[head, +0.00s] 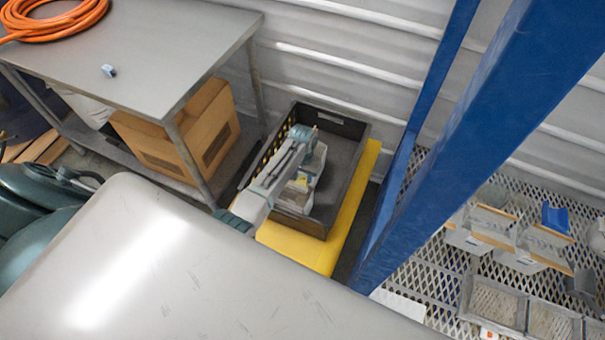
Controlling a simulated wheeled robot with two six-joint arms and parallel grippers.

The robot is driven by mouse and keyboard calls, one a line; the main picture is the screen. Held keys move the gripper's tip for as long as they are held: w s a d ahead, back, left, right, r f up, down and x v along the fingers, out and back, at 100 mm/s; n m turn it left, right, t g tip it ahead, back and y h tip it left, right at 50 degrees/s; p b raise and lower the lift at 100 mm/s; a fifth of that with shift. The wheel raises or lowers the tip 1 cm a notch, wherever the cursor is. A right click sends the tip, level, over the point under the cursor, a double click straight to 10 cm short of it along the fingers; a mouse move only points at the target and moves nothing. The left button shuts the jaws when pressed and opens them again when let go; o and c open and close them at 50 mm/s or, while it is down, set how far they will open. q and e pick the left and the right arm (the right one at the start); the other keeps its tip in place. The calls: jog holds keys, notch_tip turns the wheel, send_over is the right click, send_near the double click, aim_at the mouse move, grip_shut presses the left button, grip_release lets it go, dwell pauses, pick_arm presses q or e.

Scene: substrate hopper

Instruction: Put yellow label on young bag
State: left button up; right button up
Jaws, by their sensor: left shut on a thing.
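My left arm reaches down into a black crate (345,190). My left gripper (301,181) is low inside the crate and shut on what looks like a pale bag (295,199), with a brownish lower part. The wrist and arm hide much of this thing and the fingertips, so the exact grip is hard to see. I cannot make out a separate yellow label, nor whether one is on the bag. My right gripper is not in view.
The crate stands on a yellow base (352,215). A blue post (440,170) rises close to its right. A steel table (150,50) holds an orange hose (55,30). Bins (500,235) stand on a mesh shelf. A scratched grey surface (190,270) fills the foreground.

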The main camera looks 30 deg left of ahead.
pick_arm(q)
jog(key=shift+s+d+f, duration=0.1)
jog(key=shift+f, duration=0.1)
jog(key=o, duration=1)
jog(key=o, duration=0.5)
jog(key=shift+r, duration=0.1)
